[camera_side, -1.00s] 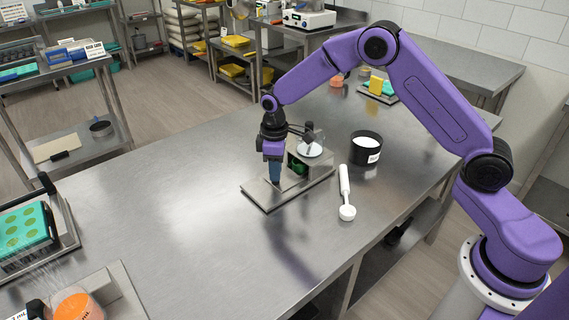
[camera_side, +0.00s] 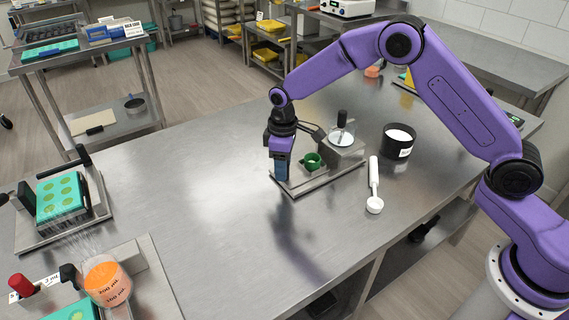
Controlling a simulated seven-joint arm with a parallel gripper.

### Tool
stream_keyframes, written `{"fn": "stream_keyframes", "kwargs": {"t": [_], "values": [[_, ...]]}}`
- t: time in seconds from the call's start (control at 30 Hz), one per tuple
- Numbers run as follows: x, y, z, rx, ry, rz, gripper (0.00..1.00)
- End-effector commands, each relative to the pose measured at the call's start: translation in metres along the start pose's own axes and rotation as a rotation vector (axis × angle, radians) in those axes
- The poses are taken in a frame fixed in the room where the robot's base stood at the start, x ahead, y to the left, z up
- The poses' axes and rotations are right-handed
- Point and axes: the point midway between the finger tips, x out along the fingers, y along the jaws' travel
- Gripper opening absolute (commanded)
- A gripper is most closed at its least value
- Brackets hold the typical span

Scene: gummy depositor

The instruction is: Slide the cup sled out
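The depositor is a small metal device (camera_side: 345,153) with a clear hopper (camera_side: 342,136) on top, standing on a flat metal base plate (camera_side: 318,183). A green cup (camera_side: 313,160) sits in the open on the base plate, left of the depositor's housing. The sled under the cup is hard to make out. My gripper (camera_side: 281,172) points down at the left end of the base plate, left of the cup, with its blue-grey fingers low near the plate. Whether the fingers are closed on the sled's end cannot be seen.
A black tub of white powder (camera_side: 398,141) and a white scoop (camera_side: 374,187) lie right of the depositor. At the left are a teal mold (camera_side: 62,198) on a metal stand and a beaker of orange liquid (camera_side: 106,281). The table's middle left is clear.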

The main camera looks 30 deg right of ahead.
Motion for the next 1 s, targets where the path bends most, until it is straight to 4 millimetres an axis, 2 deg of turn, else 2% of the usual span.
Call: {"fn": "stream_keyframes", "kwargs": {"t": [0.17, 0.33, 1.0], "values": [[-0.001, 0.001, 0.001, 0.001, -0.003, 0.000, 0.49], [-0.015, 0.002, 0.001, 0.002, 0.000, 0.001, 0.49], [-0.149, 0.000, 0.000, 0.000, 0.003, 0.001, 0.49]]}}
